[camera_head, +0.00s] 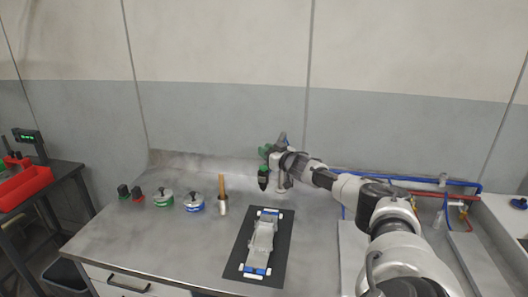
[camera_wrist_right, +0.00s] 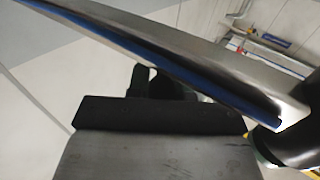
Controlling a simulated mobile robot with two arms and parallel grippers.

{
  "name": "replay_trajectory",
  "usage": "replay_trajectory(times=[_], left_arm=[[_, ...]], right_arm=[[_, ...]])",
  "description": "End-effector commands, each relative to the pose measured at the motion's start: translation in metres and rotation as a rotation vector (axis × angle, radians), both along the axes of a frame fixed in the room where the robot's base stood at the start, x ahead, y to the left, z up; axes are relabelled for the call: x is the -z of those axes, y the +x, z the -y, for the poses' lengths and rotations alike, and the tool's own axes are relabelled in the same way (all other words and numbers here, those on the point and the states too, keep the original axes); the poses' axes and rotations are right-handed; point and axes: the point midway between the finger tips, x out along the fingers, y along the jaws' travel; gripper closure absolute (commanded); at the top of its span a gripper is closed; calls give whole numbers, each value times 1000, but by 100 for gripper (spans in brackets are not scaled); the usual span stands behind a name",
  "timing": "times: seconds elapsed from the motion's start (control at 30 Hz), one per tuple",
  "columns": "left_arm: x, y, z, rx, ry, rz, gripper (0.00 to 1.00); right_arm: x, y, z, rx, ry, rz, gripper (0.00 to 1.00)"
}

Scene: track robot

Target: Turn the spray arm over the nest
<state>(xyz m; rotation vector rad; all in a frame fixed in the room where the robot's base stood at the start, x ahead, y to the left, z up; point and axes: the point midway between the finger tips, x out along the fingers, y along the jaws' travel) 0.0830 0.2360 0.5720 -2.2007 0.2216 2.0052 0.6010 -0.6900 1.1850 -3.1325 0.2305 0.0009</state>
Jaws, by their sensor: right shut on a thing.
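My right gripper (camera_head: 267,168) is at the back of the steel bench, at the end of my right arm, which reaches in from the right. It is shut on a part of what looks like the spray arm. In the right wrist view a long grey bar with a blue edge (camera_wrist_right: 170,50) runs close across the picture, beside the dark gripper parts (camera_wrist_right: 158,113); the exact grip is hidden. A white and grey fixture with blue ends (camera_head: 262,246), perhaps the nest, lies on a black mat (camera_head: 240,256) in front of the gripper. My left gripper is not in view.
Blue and red pipes (camera_head: 420,187) run along the right back. The front left bench is clear.

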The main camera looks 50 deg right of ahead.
Motion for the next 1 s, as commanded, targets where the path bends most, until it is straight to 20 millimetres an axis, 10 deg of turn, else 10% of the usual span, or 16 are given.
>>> replay_trajectory(times=[0.2,0.23,0.4,1.0], left_arm=[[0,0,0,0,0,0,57],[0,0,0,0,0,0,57],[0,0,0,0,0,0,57],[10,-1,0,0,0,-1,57]], right_arm=[[-4,-1,3,6,-2,5,100],[-4,-1,3,7,-2,5,76],[-2,-1,2,5,-1,3,54],[4,-22,-1,4,0,-3,54]])
